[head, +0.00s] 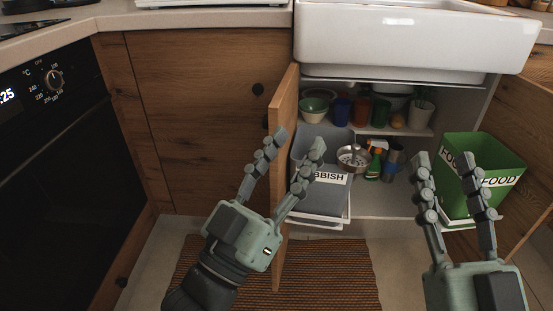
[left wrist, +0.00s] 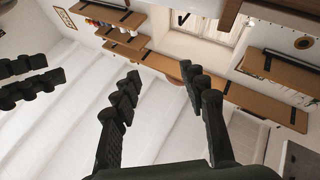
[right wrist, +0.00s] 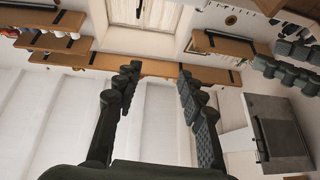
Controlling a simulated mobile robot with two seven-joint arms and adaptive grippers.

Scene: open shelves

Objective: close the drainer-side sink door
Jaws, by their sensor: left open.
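The sink cabinet under the white sink (head: 410,40) stands open. Its left wooden door (head: 286,105) is swung out and seen nearly edge-on; its right wooden door (head: 522,140) is swung out at the right edge. A white rack or tray (head: 215,3) on the counter left of the sink may be the drainer. My left gripper (head: 298,142) is open and empty in front of the left door; its fingers appear on either side of the door's edge. I cannot tell whether they touch it. My right gripper (head: 444,158) is open and empty before the green bin.
A grey rubbish bin (head: 325,195) and green food bin (head: 460,150) stand low in the cabinet, with bottles and a pan between. Pots fill the shelf (head: 375,130) above. A brown mat (head: 335,260) lies on the floor. The oven (head: 60,160) is left.

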